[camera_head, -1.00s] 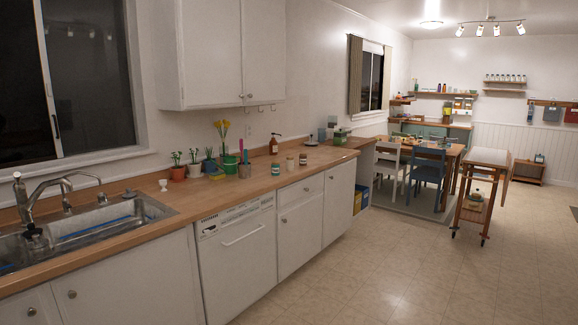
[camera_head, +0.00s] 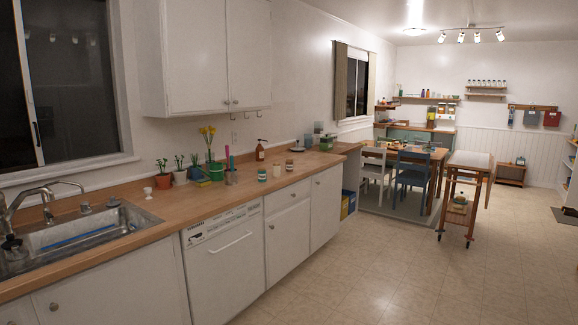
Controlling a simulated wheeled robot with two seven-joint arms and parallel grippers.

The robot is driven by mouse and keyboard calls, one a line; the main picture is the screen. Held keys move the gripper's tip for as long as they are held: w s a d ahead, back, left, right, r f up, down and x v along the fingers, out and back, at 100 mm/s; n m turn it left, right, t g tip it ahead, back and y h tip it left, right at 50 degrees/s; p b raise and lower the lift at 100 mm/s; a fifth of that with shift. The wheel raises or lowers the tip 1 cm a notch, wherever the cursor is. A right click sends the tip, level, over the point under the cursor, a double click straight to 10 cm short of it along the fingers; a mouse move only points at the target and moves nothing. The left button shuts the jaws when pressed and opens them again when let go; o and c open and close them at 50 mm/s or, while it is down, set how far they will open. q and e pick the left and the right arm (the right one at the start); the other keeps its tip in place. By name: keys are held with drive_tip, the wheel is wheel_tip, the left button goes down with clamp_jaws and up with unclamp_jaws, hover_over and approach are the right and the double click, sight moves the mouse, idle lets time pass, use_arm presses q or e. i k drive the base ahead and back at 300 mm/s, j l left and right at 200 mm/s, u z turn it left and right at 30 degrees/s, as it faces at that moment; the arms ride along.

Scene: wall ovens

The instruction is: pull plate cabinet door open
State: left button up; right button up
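A white wall cabinet (camera_head: 205,55) with two doors hangs above the counter in the upper left of the head view. Its doors are shut, and two small round knobs sit at their lower inner corners. Several hooks show under it. White base cabinet doors (camera_head: 325,206) below the counter are also shut. I cannot tell from the view which of these is the plate cabinet. Neither of my grippers is in view.
A wooden counter (camera_head: 150,205) with a steel sink (camera_head: 75,238), potted plants and jars runs along the left wall. A white dishwasher (camera_head: 224,262) stands below it. A table with chairs and a wheeled cart (camera_head: 462,190) stand farther back. The tiled floor at right is clear.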

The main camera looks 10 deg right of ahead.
sight(248, 23)
drive_tip(key=i+l, duration=0.1)
drive_tip(key=i, duration=0.9)
drive_tip(key=l+z, duration=0.05)
